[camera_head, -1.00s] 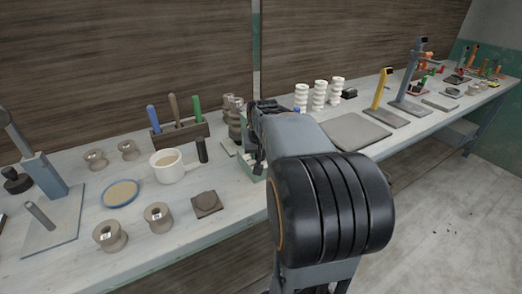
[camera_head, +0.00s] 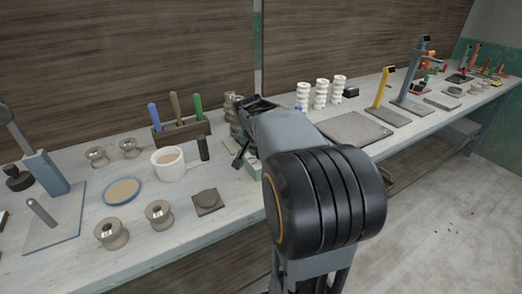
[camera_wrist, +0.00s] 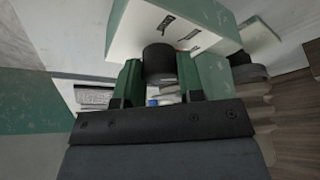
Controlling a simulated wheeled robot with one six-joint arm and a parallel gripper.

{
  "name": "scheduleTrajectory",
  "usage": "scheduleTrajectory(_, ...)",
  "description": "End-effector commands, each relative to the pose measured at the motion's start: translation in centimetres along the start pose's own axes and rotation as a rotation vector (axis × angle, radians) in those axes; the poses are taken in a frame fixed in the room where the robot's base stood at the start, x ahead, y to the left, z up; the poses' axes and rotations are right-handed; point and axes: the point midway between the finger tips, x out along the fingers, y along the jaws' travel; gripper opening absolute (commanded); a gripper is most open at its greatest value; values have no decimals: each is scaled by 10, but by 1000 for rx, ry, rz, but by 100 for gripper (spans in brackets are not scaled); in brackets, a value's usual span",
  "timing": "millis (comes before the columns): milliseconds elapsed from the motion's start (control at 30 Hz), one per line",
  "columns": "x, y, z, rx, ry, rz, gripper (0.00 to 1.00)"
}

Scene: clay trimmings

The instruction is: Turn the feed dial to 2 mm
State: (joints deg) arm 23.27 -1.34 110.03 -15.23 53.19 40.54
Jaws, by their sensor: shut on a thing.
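The feed dial (camera_wrist: 160,60) is a dark round knob on the pale face of a green-edged box (camera_wrist: 205,28) in the wrist view. Small dark labels are printed on that face beside the dial, too small and angled to read. My gripper (camera_wrist: 160,78) has its two green fingers on either side of the dial and is shut on it. I cannot make out a pointer or the dial's setting. In the head view only a bit of the pale green box (camera_head: 254,169) shows; my arm and gripper hide the dial.
A white mug (camera_head: 168,166), a tool rack (camera_head: 180,133) and a small dark block (camera_head: 207,202) stand left of my arm on the bench. Several tan spools stand there too. Stacked white pieces (camera_head: 320,95) and a grey slab (camera_head: 355,130) lie to the right.

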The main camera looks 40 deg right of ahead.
Motion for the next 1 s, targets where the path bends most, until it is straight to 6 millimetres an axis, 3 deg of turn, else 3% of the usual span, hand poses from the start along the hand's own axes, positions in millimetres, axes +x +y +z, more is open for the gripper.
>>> scheduleTrajectory(267,0,0,0,1,0,0,12)
scheduleTrajectory(300,0,0,0,1,0,0,36)
scheduleTrajectory(567,0,0,0,0,0,0,61)
scheduleTrajectory(833,-2,0,0,0,0,-1,61)
scheduleTrajectory(1000,-21,-1,-1,-1,3,-3,61)
